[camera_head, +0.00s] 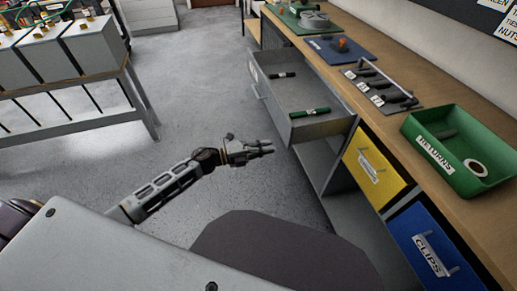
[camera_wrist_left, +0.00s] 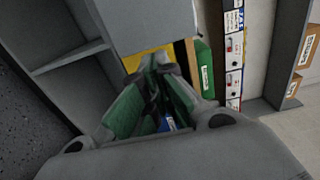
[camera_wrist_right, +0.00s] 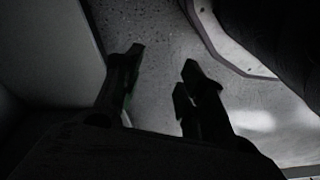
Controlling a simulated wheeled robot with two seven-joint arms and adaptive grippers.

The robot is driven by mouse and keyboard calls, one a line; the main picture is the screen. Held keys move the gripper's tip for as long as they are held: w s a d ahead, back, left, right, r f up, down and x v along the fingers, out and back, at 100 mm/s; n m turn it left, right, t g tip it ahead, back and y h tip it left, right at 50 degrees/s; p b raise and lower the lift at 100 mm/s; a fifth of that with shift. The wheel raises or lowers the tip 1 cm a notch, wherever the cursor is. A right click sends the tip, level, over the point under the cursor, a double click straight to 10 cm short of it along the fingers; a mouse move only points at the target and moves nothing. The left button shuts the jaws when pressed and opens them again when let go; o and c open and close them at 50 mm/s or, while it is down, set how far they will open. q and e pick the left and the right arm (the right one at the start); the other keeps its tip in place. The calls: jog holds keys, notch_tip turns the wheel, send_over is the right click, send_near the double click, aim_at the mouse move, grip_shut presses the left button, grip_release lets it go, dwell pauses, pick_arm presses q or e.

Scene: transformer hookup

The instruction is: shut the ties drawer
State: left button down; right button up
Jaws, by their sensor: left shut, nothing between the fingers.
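A grey drawer (camera_head: 329,126) is pulled far out of the bench in the head view. A green-and-white item and a dark item lie inside it. Its front, with a handle, faces left; I cannot read any label there, so I cannot confirm it is the ties drawer. My left gripper (camera_head: 262,149) is shut and empty, in front of the bench and apart from the drawer's near side. Its closed fingers also show in the left wrist view (camera_wrist_left: 158,62). My right gripper (camera_wrist_right: 163,60) is open and empty above the floor in the right wrist view, and does not show in the head view.
A yellow drawer (camera_head: 382,181) and a blue CLIPS drawer (camera_head: 415,262) sit shut nearer me. A green RETURNS tray (camera_head: 411,134) with a tape roll, a tool rack and a blue mat (camera_head: 325,48) lie on the bench. The floor left of the drawer is clear.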

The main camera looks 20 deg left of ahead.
pick_arm(q)
jog(key=x, duration=0.6)
jog(key=shift+w+d, duration=0.2)
jog(key=shift+w, duration=0.05)
pick_arm(e)
jog(key=r, duration=0.2)
jog(key=shift+w+a+r, duration=0.25)
jog(key=shift+w+r, duration=0.05)
jog(key=shift+w, duration=0.05)
jog(key=shift+s+f, duration=0.15)
pick_arm(q)
jog(key=shift+d, duration=0.1)
